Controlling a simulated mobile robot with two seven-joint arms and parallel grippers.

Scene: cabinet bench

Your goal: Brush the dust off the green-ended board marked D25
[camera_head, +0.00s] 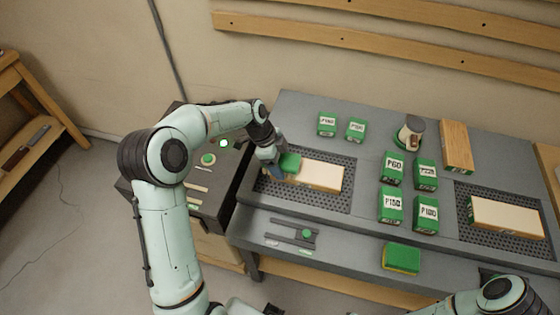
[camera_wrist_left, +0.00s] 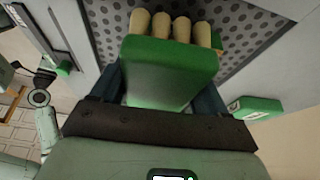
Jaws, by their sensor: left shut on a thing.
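A pale board (camera_head: 318,175) lies on the left perforated mat; its left end is hidden behind my gripper. A second pale board (camera_head: 505,218) with a green left end lies on the right mat. I cannot read D25 on either. My left gripper (camera_head: 281,166) is shut on a green brush-like block (camera_head: 290,162) over the left board's left end. In the left wrist view the green block (camera_wrist_left: 170,68) fills the space between the fingers, with several cream tufts at its far edge. Whether it touches the board I cannot tell. My right gripper is out of view.
Green blocks with grit labels, such as P60 (camera_head: 393,168), stand mid-bench, beside a round white-and-brown thing (camera_head: 411,133). A green-and-yellow pad (camera_head: 401,258) lies at the front. A dark panel (camera_head: 205,195) with a green light adjoins the left.

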